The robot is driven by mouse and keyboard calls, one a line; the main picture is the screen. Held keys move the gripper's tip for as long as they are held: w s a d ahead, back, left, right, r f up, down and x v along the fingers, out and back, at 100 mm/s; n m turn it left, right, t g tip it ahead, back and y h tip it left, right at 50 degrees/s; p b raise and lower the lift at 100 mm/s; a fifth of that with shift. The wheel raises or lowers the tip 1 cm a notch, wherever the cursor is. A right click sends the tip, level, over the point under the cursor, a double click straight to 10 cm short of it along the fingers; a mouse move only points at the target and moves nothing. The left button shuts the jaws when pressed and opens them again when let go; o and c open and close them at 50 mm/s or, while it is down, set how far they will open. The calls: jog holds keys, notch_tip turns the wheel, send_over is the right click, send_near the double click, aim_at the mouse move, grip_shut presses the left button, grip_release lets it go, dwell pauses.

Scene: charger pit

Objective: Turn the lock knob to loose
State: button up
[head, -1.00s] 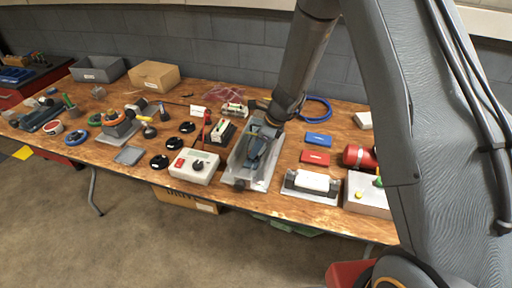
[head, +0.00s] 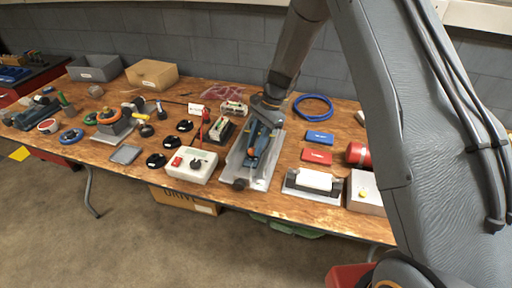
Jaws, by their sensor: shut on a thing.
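A blue and grey fixture (head: 266,150) stands on a light grey base plate (head: 264,181) in the middle of the bench. It has a dark round knob at its front end (head: 240,184) and an orange part (head: 252,153) on its near left side. My gripper (head: 262,124) comes down from above over the rear of the fixture and is shut on a part there, apparently the lock knob. The fingertips and the held part are small and mostly hidden by my wrist, so the knob's setting cannot be read.
A white box with a dark dial (head: 191,165) stands close on the left. Red (head: 317,156) and blue (head: 320,137) blocks, a white roller on a stand (head: 314,180) and a red cylinder (head: 356,154) are on the right. A blue cable coil (head: 313,107) lies behind.

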jog(key=shift+w+a+n+g+b, duration=0.1)
jog(key=shift+n+g+b, duration=0.4)
jog(key=shift+n, duration=0.8)
jog(key=shift+n+h, duration=0.3)
jog(key=o, duration=1)
jog(key=shift+o, duration=0.2)
jog(key=b+v, duration=0.2)
jog(key=v, duration=0.6)
